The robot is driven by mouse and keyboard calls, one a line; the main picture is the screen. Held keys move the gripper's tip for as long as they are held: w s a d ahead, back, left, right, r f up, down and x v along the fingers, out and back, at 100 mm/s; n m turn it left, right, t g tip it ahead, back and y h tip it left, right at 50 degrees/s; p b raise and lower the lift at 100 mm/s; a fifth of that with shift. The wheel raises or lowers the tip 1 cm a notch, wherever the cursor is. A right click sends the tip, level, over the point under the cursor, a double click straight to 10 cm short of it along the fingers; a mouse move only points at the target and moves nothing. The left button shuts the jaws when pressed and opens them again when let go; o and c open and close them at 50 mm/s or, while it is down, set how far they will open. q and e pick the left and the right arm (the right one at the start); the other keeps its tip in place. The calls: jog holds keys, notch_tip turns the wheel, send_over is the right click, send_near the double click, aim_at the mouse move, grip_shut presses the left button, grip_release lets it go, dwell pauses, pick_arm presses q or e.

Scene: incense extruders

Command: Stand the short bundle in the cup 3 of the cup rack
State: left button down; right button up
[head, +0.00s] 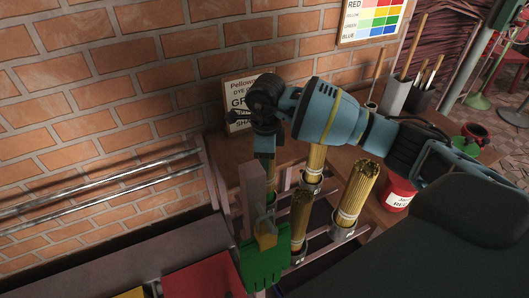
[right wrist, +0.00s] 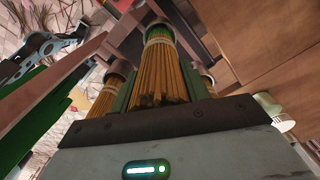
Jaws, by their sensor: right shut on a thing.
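My right gripper (head: 266,148) points down at the back left of the cup rack (head: 330,196). It is shut on a stick bundle (right wrist: 160,78), which fills the space between the fingers in the right wrist view. In the head view the bundle is mostly hidden by the gripper and a pinkish post. A metal cup (right wrist: 158,30) shows around or just beyond its far end; I cannot tell how deep the bundle sits. Other bundles stand in the rack: one in the cup marked 2 (head: 347,234), one in front (head: 301,215), one behind (head: 315,160). My left gripper is not in view.
A green piece (head: 264,268) is in front of the post (head: 252,200), close to the gripper. A red tub (head: 398,196) stands right of the rack. Brush holders (head: 394,95) stand at the back right. A sign (head: 236,98) stands behind the gripper against the brick wall.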

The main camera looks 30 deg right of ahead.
jog(key=shift+f+b, duration=0.5)
jog(key=shift+f, duration=1.1)
jog(key=o, duration=1.5)
jog(key=shift+r, duration=3.9)
